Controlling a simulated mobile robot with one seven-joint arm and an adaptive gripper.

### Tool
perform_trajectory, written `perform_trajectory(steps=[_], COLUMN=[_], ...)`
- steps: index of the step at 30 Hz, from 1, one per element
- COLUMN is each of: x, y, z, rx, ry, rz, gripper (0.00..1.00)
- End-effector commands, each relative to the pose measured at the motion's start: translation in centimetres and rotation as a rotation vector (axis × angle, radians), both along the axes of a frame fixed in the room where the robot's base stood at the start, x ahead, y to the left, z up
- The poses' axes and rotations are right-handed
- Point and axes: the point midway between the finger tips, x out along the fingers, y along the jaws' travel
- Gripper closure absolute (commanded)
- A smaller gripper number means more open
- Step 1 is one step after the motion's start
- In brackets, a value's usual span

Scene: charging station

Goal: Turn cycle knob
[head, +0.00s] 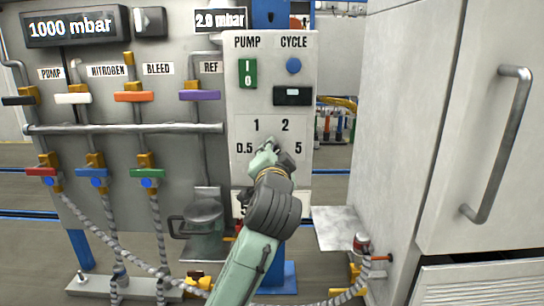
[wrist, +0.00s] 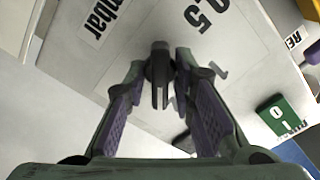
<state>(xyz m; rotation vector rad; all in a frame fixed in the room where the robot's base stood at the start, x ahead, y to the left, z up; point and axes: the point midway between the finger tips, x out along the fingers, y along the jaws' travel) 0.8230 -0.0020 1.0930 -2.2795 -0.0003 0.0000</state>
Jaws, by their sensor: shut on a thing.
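The cycle knob (wrist: 160,72) is small and dark, and sits on the pale panel (head: 318,100) among the numbers 0.5, 1, 2 and 5. My gripper (head: 266,155) is at this dial, below the 1 and 2. In the wrist view my gripper (wrist: 161,66) is shut on the knob, with one finger on each side of it. The knob's slot or ridge shows between the fingertips. In the head view the knob is mostly hidden by my gripper, so its pointing direction is hard to read there.
Above the dial are a green pump switch (head: 248,74), a blue cycle button (head: 293,65) and a black rocker (head: 292,96). Colored valves and a horizontal pipe (head: 125,129) are to the left. A large grey cabinet (head: 415,120) with a handle stands close on the right.

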Motion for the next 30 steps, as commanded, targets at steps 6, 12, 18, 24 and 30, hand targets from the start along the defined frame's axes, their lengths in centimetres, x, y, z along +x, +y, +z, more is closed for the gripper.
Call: perform_trajectory(steps=[6, 12, 18, 24, 30], x=[-0.03, -0.03, -0.02, -0.01, -0.01], y=[-0.06, -0.09, -0.09, -0.13, -0.13], z=[-0.25, -0.35, -0.40, -0.41, -0.43], rx=[0.208, 0.391, 0.542, 0.648, 0.704], ry=[0.000, 0.001, 0.002, 0.002, 0.002], rz=[0.000, 0.001, 0.000, 0.000, 0.000], gripper=[1.00, 1.00, 1.00, 1.00, 1.00])
